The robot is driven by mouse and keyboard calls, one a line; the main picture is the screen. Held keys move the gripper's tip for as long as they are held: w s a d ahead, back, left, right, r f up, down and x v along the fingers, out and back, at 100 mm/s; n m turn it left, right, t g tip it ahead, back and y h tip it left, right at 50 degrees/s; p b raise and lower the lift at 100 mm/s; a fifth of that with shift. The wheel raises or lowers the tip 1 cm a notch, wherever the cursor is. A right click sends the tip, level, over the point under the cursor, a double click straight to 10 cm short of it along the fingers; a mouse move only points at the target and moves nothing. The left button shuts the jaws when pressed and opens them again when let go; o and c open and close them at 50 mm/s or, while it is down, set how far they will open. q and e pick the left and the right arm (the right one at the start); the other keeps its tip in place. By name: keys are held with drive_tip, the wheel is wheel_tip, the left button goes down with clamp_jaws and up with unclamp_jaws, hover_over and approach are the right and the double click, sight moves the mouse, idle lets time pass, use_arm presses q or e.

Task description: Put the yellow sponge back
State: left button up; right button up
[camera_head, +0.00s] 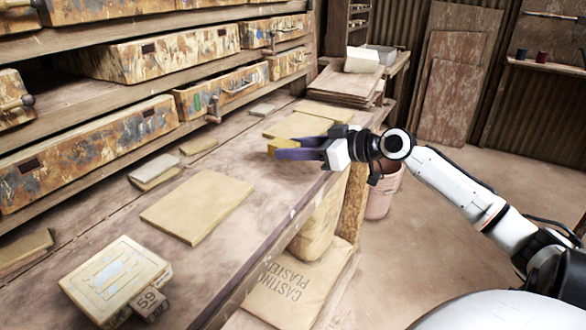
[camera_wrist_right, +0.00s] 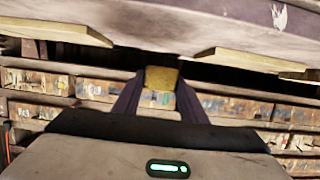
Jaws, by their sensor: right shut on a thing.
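The yellow sponge (camera_head: 271,147) is at the tips of my right gripper (camera_head: 285,149), above the workbench near its right edge. The purple fingers are shut on it. In the right wrist view the sponge (camera_wrist_right: 161,77) sits between the two finger ends (camera_wrist_right: 158,88), with drawers behind it. The fingers hide part of the sponge in the head view. My left gripper is not in view.
The workbench (camera_head: 105,208) holds a flat tan board (camera_head: 197,208), a pale tile block (camera_head: 115,277) and a small block marked 59 (camera_head: 149,303). Paint-stained drawers (camera_head: 84,153) line the left. Stacked boards (camera_head: 343,84) lie at the far end. A pink bucket (camera_head: 383,196) stands on the floor.

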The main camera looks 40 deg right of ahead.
sight(294, 176)
wheel_tip(294, 176, down, 5)
drive_tip(key=shift+f, duration=0.1)
idle(0.3)
drive_tip(key=o, duration=1.1)
